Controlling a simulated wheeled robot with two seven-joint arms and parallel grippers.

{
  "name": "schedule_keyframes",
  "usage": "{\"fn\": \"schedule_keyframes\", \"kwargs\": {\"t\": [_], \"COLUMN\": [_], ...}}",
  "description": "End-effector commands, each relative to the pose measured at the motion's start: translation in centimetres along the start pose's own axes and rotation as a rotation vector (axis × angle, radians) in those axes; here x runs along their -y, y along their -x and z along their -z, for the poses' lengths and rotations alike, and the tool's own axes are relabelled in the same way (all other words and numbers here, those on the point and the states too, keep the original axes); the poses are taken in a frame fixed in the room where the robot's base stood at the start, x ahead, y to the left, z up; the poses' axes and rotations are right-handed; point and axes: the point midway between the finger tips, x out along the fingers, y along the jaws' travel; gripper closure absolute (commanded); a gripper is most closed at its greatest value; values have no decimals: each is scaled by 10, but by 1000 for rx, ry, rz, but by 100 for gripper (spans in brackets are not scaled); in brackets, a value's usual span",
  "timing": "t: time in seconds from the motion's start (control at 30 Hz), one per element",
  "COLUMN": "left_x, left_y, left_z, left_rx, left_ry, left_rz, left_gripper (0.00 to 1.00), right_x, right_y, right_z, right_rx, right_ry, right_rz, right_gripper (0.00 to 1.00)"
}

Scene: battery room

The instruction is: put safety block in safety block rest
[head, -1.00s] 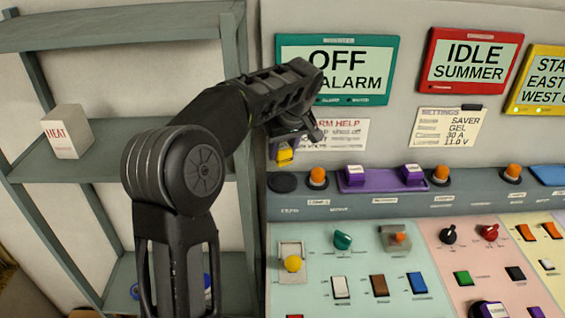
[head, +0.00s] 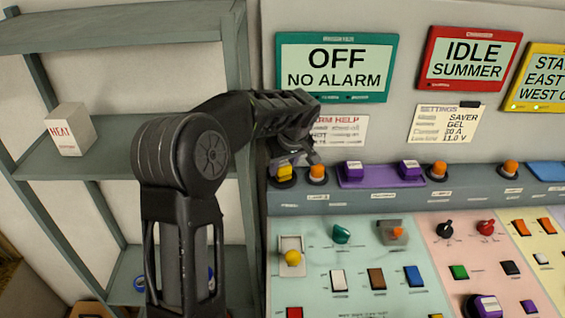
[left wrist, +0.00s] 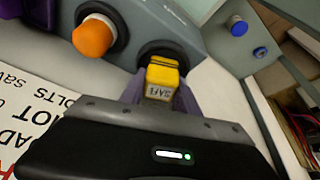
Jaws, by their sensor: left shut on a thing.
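The safety block is a small yellow block (head: 284,172) with a printed label; it also shows in the left wrist view (left wrist: 162,78). My left gripper (head: 291,163) is shut on it, with purple finger pads on both sides in the left wrist view. The block is at the dark round rest (left wrist: 163,52) at the left end of the grey ledge. In the head view it stands over that spot, and most of the rest is hidden. I cannot tell whether the block touches the bottom of the rest. My right gripper is not in view.
An orange knob (head: 317,173) stands close to the right of the block, then a purple holder (head: 381,175) with two purple blocks. The sloped panel (head: 325,268) below carries switches and knobs. A shelf unit (head: 120,160) with a white HEAT box (head: 70,130) is at the left.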

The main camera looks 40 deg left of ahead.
Motion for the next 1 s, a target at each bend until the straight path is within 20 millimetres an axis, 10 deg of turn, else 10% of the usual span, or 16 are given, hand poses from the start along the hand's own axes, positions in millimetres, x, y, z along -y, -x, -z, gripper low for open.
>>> {"fn": "schedule_keyframes", "kwargs": {"t": [0.27, 0.3, 0.57, 1.0], "left_x": [0, 0, 0, -2], "left_y": [-4, -4, -2, 46], "left_z": [-2, -2, -1, 0], "left_rx": [0, 0, 0, -3], "left_ry": [0, 0, 0, -1], "left_rz": [0, 0, 0, -5], "left_gripper": [100, 62, 40, 40], "right_x": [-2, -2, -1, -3], "right_y": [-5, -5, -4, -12], "right_z": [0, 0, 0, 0], "right_rx": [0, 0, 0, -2], "right_ry": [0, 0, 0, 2], "right_rz": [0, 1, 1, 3], "right_gripper": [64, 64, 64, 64]}}
